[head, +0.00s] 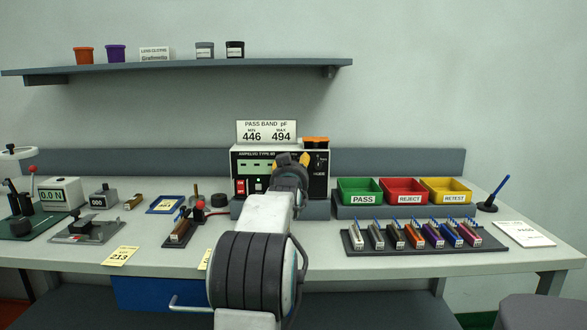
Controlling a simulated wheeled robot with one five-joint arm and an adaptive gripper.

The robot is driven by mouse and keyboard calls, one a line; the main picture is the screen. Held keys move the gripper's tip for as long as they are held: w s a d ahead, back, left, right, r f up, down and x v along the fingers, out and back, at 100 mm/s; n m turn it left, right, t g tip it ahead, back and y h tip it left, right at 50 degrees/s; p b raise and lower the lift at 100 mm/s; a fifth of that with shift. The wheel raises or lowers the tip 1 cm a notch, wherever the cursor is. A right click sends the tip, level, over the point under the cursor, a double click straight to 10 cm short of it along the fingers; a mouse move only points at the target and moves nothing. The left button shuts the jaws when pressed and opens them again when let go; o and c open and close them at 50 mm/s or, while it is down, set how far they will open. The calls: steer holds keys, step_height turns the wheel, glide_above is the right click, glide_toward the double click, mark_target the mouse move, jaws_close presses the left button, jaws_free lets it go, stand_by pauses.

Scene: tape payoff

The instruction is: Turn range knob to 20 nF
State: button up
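The range knob cannot be made out; my gripper and arm cover that part of the panel. Whether the fingers touch or hold anything is hidden.
A PASS BAND sign (266,132) reading 446 and 494 stands above the meter. Green (360,199), red (404,199) and yellow (447,198) bins stand to the right, behind a rack (355,240) of several coloured parts. Small instruments and a red-knobbed fixture (181,233) stand left.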

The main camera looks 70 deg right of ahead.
steer(key=shift+o, duration=0.3)
jaws_close()
steer(key=shift+m+b, duration=0.3)
steer(key=shift+b, duration=0.15)
steer(key=m+b, duration=0.1)
steer(key=m, duration=0.2)
steer(key=m+b, duration=0.1)
steer(key=m, duration=0.2)
steer(key=shift+a+r+m+y, duration=0.1)
steer(key=shift+r+m+y, duration=0.1)
steer(key=shift+m+y, duration=0.1)
steer(key=shift+w, duration=0.1)
stand_by(0.4)
steer(key=shift+c, duration=0.3)
jaws_free()
steer(key=shift+f, duration=0.1)
